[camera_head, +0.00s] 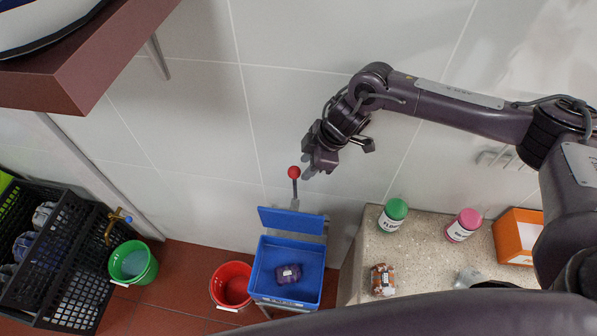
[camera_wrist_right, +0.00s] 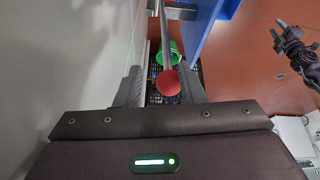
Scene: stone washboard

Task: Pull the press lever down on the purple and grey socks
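The press is a blue box (camera_head: 313,298) with a blue plate (camera_head: 291,220) standing raised at its back. The purple and grey socks (camera_head: 289,273) lie bundled inside the box. The press lever is a thin grey rod with a red ball knob (camera_head: 294,172), standing upright behind the plate. My right gripper (camera_head: 311,169) is beside the knob, by the wall. In the right wrist view its two fingers are apart, with the red knob (camera_wrist_right: 169,82) between them; contact cannot be told. A dark gripper, apparently my left one (camera_wrist_right: 287,38), shows at the right edge there, its opening unclear.
A red bucket (camera_head: 232,284) and a green bucket (camera_head: 133,262) stand left of the press, near black crates (camera_head: 75,275) and a brass tap (camera_head: 115,224). A stone counter (camera_head: 420,255) at right bears a green-lidded jar (camera_head: 392,215), a pink-lidded jar (camera_head: 463,225) and a brown bundle (camera_head: 382,280).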

